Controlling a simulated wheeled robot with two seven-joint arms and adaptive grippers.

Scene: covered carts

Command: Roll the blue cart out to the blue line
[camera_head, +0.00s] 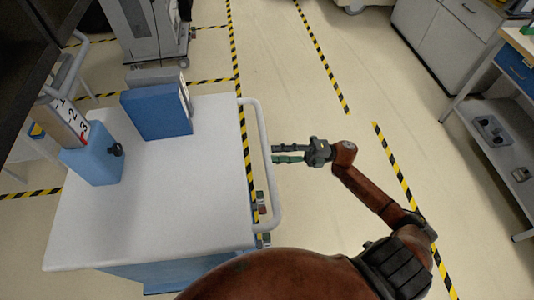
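The blue cart (185,195) stands at the left in the head view, with a pale top and a blue side (170,275) showing below its near edge. Its pale handle (268,200) runs along the right side. My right gripper (274,154) is just right of the handle, pointing left at the bar. Its two fingers are apart with a gap between them and nothing in it. I cannot tell whether the fingertips touch the bar. My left gripper is out of view. No blue line shows on the floor.
Yellow-black tape (318,55) marks the floor. Grey equipment (150,30) stands behind, and a bench with a shelf (520,150) at right. The floor right of the cart is clear.

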